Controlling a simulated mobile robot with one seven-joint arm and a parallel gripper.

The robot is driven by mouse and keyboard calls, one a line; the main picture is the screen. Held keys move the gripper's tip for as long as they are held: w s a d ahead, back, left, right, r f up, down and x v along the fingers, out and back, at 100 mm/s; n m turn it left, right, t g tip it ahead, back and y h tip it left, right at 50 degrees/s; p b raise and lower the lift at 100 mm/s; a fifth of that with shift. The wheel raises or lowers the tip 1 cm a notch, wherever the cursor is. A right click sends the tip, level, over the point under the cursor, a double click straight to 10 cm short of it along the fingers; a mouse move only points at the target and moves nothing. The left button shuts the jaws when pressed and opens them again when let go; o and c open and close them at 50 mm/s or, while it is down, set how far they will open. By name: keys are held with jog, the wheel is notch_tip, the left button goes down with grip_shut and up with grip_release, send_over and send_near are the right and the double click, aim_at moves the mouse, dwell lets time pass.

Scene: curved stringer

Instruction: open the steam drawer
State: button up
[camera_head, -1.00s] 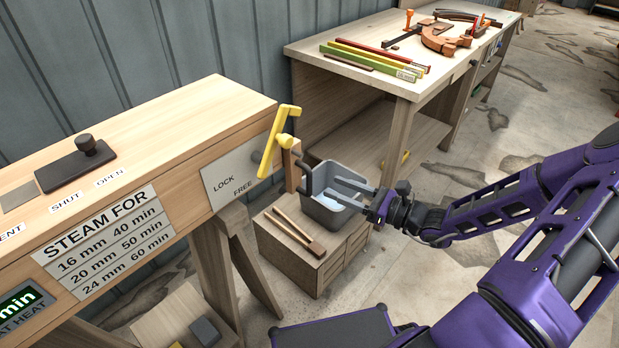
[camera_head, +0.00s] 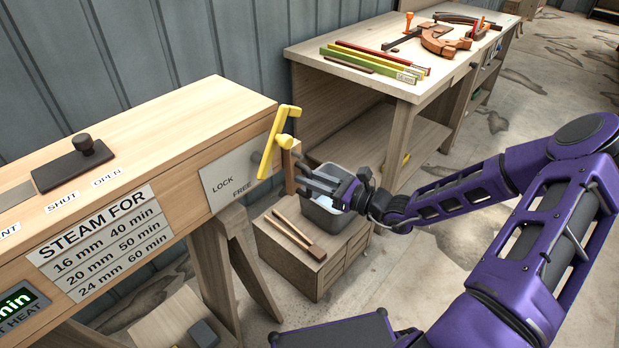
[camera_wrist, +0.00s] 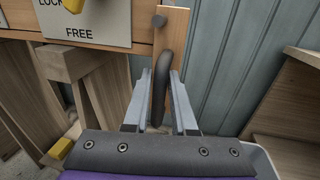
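The wooden steam box (camera_head: 150,135) stands at the left in the head view. At its right end is an upright wooden drawer front (camera_head: 290,172), also in the wrist view (camera_wrist: 176,30). A dark curved handle (camera_wrist: 163,85) is fixed to that front. A yellow lever (camera_head: 272,150) slants across the LOCK/FREE plate (camera_head: 222,185); only its lower tip shows in the wrist view (camera_wrist: 73,5). My gripper (camera_head: 303,177) is at the drawer front. In the wrist view my gripper (camera_wrist: 161,77) is open, with one finger on each side of the handle. Contact cannot be told.
A workbench (camera_head: 400,85) with tools stands behind. The wall is close behind the box. Floor is open at the right.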

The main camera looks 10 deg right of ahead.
grip_shut()
dwell(1.1)
